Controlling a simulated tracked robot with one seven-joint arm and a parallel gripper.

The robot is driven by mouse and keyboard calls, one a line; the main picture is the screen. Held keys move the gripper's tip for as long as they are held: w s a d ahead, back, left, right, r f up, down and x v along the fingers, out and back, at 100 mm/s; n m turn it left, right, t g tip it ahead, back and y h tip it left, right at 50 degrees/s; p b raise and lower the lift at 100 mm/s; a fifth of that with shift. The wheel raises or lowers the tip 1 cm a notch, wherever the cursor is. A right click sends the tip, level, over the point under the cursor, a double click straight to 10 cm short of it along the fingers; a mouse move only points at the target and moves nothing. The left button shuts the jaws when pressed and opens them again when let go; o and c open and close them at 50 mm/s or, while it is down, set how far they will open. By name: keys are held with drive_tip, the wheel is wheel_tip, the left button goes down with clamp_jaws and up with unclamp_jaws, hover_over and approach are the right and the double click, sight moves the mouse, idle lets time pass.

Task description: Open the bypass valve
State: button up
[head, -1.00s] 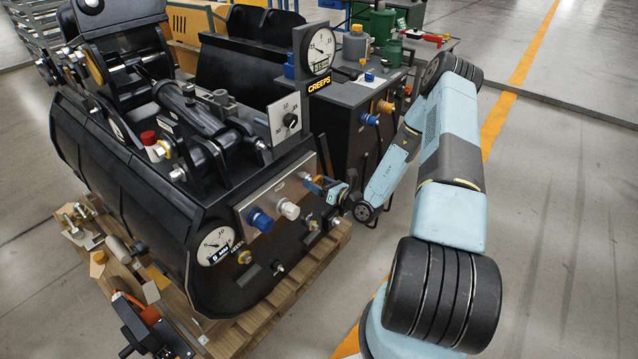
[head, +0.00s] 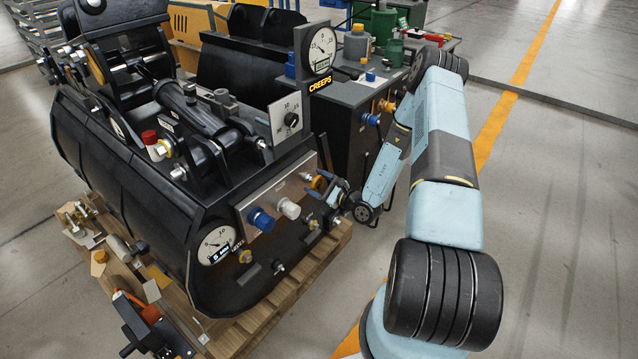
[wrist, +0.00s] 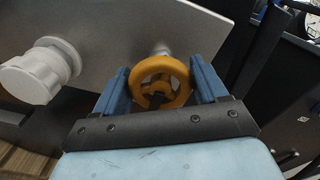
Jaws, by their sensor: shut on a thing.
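An orange handwheel (wrist: 160,82) sits on a short stem in front of a grey metal plate in the wrist view. It also shows in the head view (head: 319,182) near the right end of that plate. My gripper (wrist: 161,86) has one blue finger on each side of the wheel and is shut on it. In the head view my gripper (head: 328,188) reaches the wheel from the right. Which way the wheel has turned cannot be read. No label naming the valve is legible.
A white coupler (head: 289,209) and a blue coupler (head: 261,219) stick out left of the wheel. A gauge (head: 320,51) above a lit "CREEPS" sign stands behind. A lower gauge (head: 215,246) is on the left. Floor at the right is free.

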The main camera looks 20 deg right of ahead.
drive_tip(key=shift+w+r+n, duration=0.1)
drive_tip(key=shift+n, duration=0.5)
drive_tip(key=o, duration=1)
drive_tip(key=shift+s+d, duration=0.15)
drive_tip(key=shift+s, duration=0.1)
drive_tip(key=v, duration=1.3)
drive_tip(key=shift+s+d, duration=0.1)
drive_tip(key=shift+s, duration=0.05)
